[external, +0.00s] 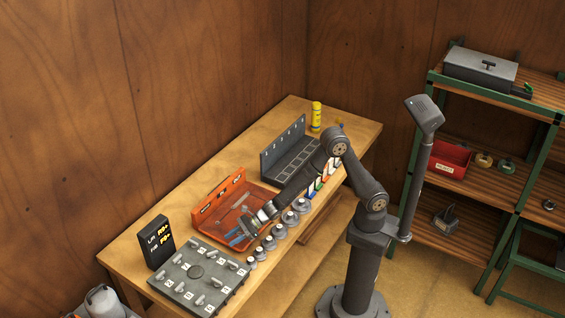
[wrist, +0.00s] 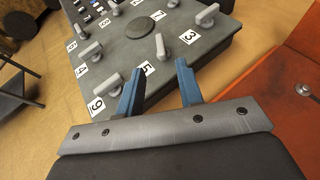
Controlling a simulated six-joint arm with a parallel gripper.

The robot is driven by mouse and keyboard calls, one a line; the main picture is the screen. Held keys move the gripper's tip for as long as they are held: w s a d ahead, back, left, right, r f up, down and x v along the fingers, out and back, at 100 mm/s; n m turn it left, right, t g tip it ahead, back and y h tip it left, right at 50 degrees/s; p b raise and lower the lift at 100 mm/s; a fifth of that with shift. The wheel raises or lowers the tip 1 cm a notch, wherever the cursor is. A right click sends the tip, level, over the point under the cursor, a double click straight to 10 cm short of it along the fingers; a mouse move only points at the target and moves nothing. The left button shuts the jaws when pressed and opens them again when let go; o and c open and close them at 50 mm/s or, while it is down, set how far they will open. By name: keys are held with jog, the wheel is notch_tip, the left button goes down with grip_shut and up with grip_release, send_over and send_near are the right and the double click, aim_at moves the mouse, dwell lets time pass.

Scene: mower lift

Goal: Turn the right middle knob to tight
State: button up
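A grey knob panel (external: 208,268) lies at the near end of the bench. It carries several light grey lever knobs beside number labels and a dark round disc. The wrist view shows the panel (wrist: 120,50) at the top, with one knob (wrist: 160,47) between labels 5 and 3, another (wrist: 207,14) above label 3 and another (wrist: 107,84) beside label 9. I cannot tell which is the right middle knob, and no tight mark is legible. My gripper (external: 240,236) hovers near the panel's far edge. In the wrist view its blue fingers (wrist: 160,90) are apart, with nothing between them.
An orange tray (external: 214,187) lies beyond the panel and also shows in the wrist view (wrist: 285,110). A dark display (external: 155,246) stands on the panel's left. A row of grey round pieces (external: 280,230) lines the bench's right edge. A grey rack (external: 274,160) stands farther back.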

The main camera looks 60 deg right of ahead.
jog(key=v, duration=0.8)
jog(key=shift+s+d, duration=0.1)
jog(key=d+f+n+h, duration=0.1)
jog(key=d+f+n, duration=0.1)
jog(key=n, duration=0.3)
jog(key=d+f+n+h, duration=0.2)
jog(key=n, duration=0.4)
jog(key=d+f+n+h, duration=0.2)
jog(key=n, duration=0.3)
jog(key=shift+w+f+n+g, duration=0.25)
jog(key=shift+f+n+g, duration=0.05)
jog(key=shift+f+g, duration=0.1)
jog(key=w+r+n, duration=0.1)
jog(key=n, duration=0.2)
jog(key=w+r+n+t, duration=0.1)
jog(key=n, duration=0.1)
jog(key=a+r+n+t, duration=0.1)
jog(key=n, duration=0.2)
jog(key=shift+w+r+n+y, duration=0.15)
jog(key=shift+w+n+y, duration=0.15)
jog(key=shift+w, duration=0.1)
jog(key=s+a+r+n+y, duration=0.2)
jog(key=a+r+n+y, duration=0.15)
jog(key=n, duration=0.55)
jog(key=n+g, duration=0.1)
jog(key=n, duration=0.1)
send_near(213, 252)
jog(key=shift+y, duration=0.35)
jog(key=x, duration=0.8)
jog(key=shift+w+f, duration=0.35)
